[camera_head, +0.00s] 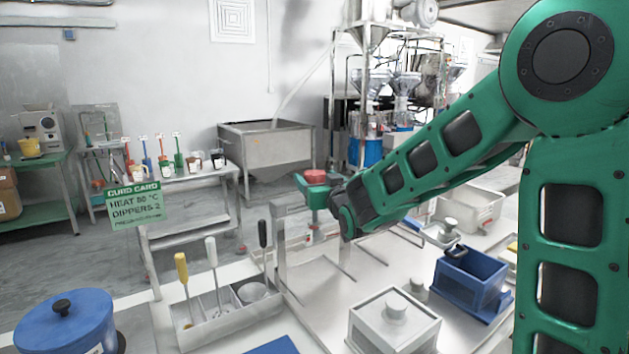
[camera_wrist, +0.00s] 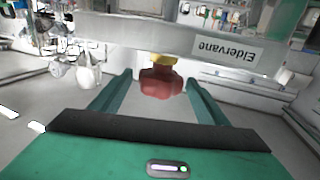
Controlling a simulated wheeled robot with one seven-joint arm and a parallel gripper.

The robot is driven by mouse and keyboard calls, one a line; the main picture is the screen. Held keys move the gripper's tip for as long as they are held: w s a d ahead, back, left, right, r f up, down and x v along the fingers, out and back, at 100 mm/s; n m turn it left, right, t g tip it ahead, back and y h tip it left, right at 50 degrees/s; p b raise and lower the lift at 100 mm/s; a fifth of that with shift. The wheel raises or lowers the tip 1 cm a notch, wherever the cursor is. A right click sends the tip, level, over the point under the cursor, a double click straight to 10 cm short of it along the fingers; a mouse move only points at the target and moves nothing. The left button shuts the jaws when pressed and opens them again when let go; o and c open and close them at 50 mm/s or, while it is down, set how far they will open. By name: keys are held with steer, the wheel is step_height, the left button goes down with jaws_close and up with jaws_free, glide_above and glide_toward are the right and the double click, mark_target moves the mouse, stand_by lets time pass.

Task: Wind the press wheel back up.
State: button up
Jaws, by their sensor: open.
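The press wheel is a red lobed knob (camera_head: 315,176) at the press frame, near the middle of the head view. In the wrist view the red wheel (camera_wrist: 161,84) has a yellow collar behind it, by a grey crossbeam (camera_wrist: 130,30) lettered "Eldervane". My gripper (camera_head: 312,184) is at the wheel in the head view. In the wrist view my gripper (camera_wrist: 160,79) is open, with one green finger on each side of the wheel. Gaps show between the fingers and the wheel. The spindle's lower part is hard to make out.
A grey caddy (camera_head: 228,315) with upright-handled tools stands front left, beside a blue lidded pot (camera_head: 66,325). A white lidded box (camera_head: 393,325) and a blue bin (camera_head: 470,278) stand front right. A green curd card (camera_head: 134,205) hangs at left.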

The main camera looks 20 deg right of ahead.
steer(key=shift+w, duration=0.85)
steer(key=c, duration=1)
steer(key=shift+d, duration=0.2)
steer(key=shift+c, duration=0.3)
steer(key=shift+a, duration=0.2)
steer(key=shift+d+n+y, duration=0.15)
steer(key=shift+n+y, duration=0.55)
steer(key=shift+y, duration=0.4)
